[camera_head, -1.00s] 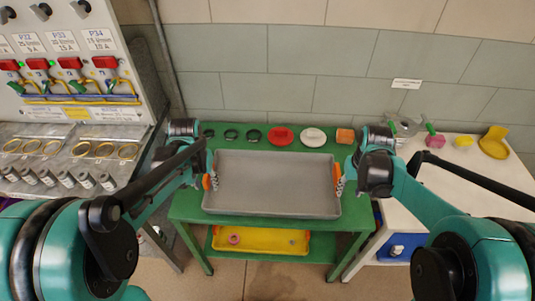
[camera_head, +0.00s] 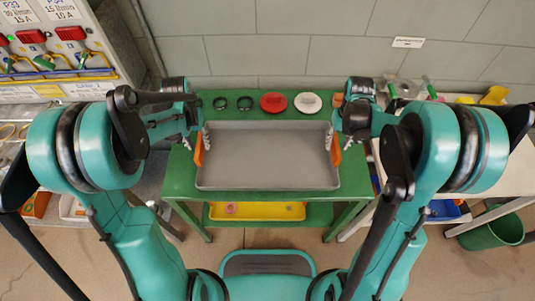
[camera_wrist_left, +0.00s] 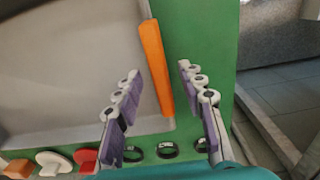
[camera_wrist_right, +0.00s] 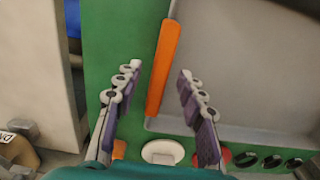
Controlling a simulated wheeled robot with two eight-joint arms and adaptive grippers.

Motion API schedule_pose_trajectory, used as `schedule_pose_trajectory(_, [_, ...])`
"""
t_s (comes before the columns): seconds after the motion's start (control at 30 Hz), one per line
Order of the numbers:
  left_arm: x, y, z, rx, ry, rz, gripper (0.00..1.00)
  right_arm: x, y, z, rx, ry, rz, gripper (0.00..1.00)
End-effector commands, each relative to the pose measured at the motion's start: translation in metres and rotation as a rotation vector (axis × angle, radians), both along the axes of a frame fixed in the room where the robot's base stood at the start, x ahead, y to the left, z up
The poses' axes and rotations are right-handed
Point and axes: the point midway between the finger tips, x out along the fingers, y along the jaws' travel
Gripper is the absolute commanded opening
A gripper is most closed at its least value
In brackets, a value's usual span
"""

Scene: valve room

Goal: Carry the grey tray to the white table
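The grey tray (camera_head: 267,160) lies flat on the green table (camera_head: 182,175), with an orange handle at each end. My left gripper (camera_head: 192,142) is open at the tray's left handle (camera_head: 199,150); in the left wrist view that handle (camera_wrist_left: 155,65) shows between and beyond the spread fingers. My right gripper (camera_head: 343,143) is open at the right handle (camera_head: 336,149); in the right wrist view the handle (camera_wrist_right: 163,70) likewise lies between the spread fingers. Neither appears closed on its handle; contact cannot be told. The white table (camera_head: 515,165) stands at the right, partly hidden by my right arm.
Black rings (camera_head: 245,103), a red disc (camera_head: 273,102) and a white disc (camera_head: 308,103) sit behind the tray. A yellow tray (camera_head: 257,211) is on the lower shelf. A green bucket (camera_head: 495,233) stands right. A panel with red switches (camera_head: 30,36) is at left.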

Motion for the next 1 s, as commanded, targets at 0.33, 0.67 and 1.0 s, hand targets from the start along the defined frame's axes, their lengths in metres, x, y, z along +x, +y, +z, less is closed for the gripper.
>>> schedule_pose_trajectory(0.33, [0.0,0.0,-0.046,0.0,0.0,0.0,0.4,0.0,0.0,-0.046,0.0,0.0,0.0,0.4])
schedule_pose_trajectory(0.67, [0.0,0.0,-0.051,0.0,0.0,0.0,0.4,0.0,0.0,-0.051,0.0,0.0,0.0,0.4])
schedule_pose_trajectory(1.0, [0.0,0.0,-0.051,0.0,0.0,0.0,0.0,0.0,0.0,-0.051,0.0,0.0,0.0,0.0])
